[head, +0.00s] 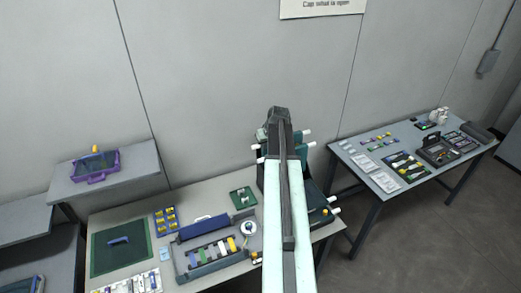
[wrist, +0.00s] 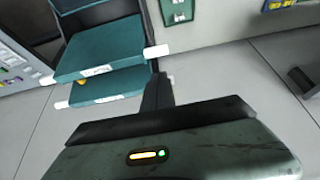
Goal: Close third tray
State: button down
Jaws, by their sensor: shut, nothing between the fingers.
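The splice trays are teal plates with white end tabs. In the head view they are stacked at the back of the middle table, mostly hidden behind my arm; one tray edge (head: 300,151) shows to its right. In the wrist view an upper teal tray (wrist: 100,48) and a lower one (wrist: 108,87) lie spread apart, one above the other, with white tabs at their corners. I cannot tell for certain which is the third. My gripper (wrist: 157,84) is shut and empty, close to the right ends of these trays; contact is unclear. In the head view its tip is hidden.
The middle table (head: 185,194) holds a splicer-like blue unit (head: 203,226), a green mat (head: 106,262) and yellow parts in a tray. A right table (head: 405,133) carries tools and cards. A purple bin (head: 97,167) stands on a grey stand at left. The wall is close behind.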

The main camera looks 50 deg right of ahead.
jog(key=b+x, duration=0.8)
jog(key=x, duration=0.1)
jog(key=shift+f, duration=0.35)
